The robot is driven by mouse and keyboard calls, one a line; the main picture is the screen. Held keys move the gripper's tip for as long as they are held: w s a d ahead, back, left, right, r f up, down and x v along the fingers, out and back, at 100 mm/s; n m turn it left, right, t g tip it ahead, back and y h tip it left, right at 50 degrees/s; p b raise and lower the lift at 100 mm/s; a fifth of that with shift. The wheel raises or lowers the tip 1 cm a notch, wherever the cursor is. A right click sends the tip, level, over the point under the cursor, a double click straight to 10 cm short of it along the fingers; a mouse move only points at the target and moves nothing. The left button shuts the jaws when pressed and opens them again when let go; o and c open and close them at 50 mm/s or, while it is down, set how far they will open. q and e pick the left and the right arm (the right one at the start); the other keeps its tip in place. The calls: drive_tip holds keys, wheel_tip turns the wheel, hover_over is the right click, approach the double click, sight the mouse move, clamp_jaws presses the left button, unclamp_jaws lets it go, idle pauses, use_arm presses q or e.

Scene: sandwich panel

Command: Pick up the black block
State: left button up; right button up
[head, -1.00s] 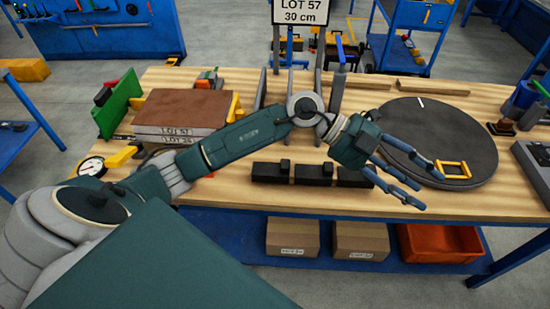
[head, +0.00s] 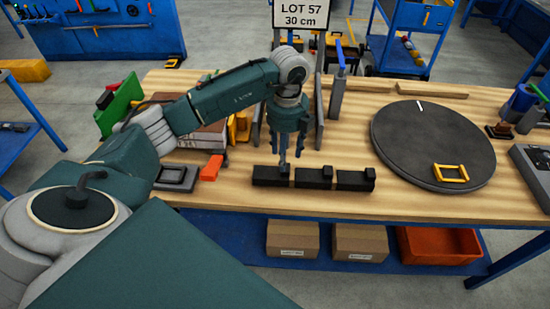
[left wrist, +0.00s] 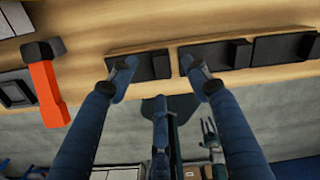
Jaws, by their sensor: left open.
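Three black blocks lie in a row near the table's front edge: a left one (head: 268,177), a middle one (head: 313,177) and a right one (head: 355,181). They look alike, each with a raised lump at one end. In the left wrist view, the spread blue fingers (left wrist: 158,82) overlap the left block (left wrist: 152,66) and reach the near end of the middle block (left wrist: 215,57). Contact cannot be told. My right gripper is not in view.
A round dark disc (head: 420,140) with a yellow frame (head: 450,173) lies to the right. An orange tool (head: 211,168) and a grey tray (head: 177,177) lie left of the blocks. Panels and a sign (head: 300,14) stand behind my gripper.

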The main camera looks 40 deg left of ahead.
sight(271, 174)
use_arm(q)
drive_tip(key=f+p, duration=0.1)
drive_tip(key=f, duration=0.1)
drive_tip(key=f+p, duration=0.1)
drive_tip(key=f, duration=0.1)
drive_tip(key=shift+s+d+f, duration=0.15)
drive_tip(key=shift+d+f, duration=0.05)
drive_tip(key=shift+f, duration=0.3)
drive_tip(key=shift+r, duration=0.1)
clamp_jaws()
